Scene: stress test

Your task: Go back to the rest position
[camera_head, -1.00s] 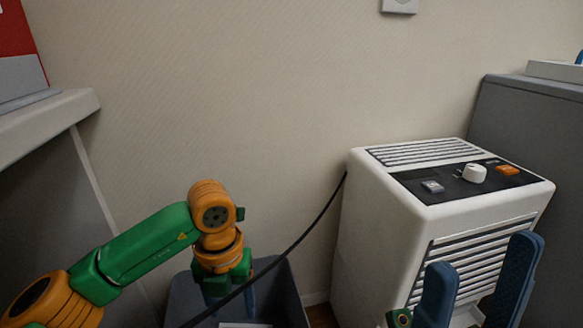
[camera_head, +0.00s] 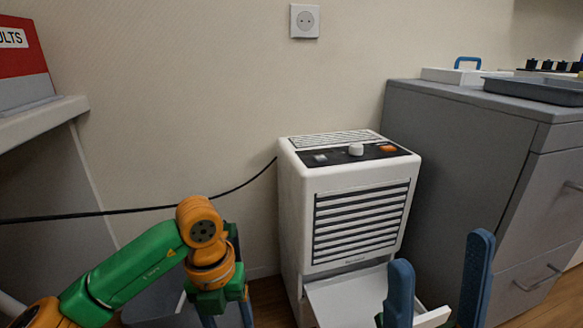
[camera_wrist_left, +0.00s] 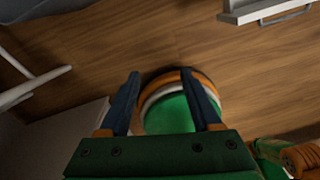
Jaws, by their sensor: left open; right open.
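My left gripper (camera_head: 227,316) is low in the head view, its blue fingers apart and cut off by the bottom edge. The left wrist view shows the same gripper (camera_wrist_left: 160,74) open, with nothing held between its fingers. My right gripper (camera_head: 440,250) is at the lower right of the head view. Its two blue fingers point up, apart and empty, in front of the white appliance's lower part. The green and orange left arm reaches in from the lower left. Most of the right arm is out of view.
A white appliance (camera_head: 298,205) with a knob and slatted front stands against the wall. A grey cabinet (camera_head: 440,170) carrying a tray (camera_head: 540,89) is right of it. A dark bin (camera_head: 155,305) is partly behind my left arm. A shelf (camera_head: 45,122) and black cable (camera_head: 110,213) are left.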

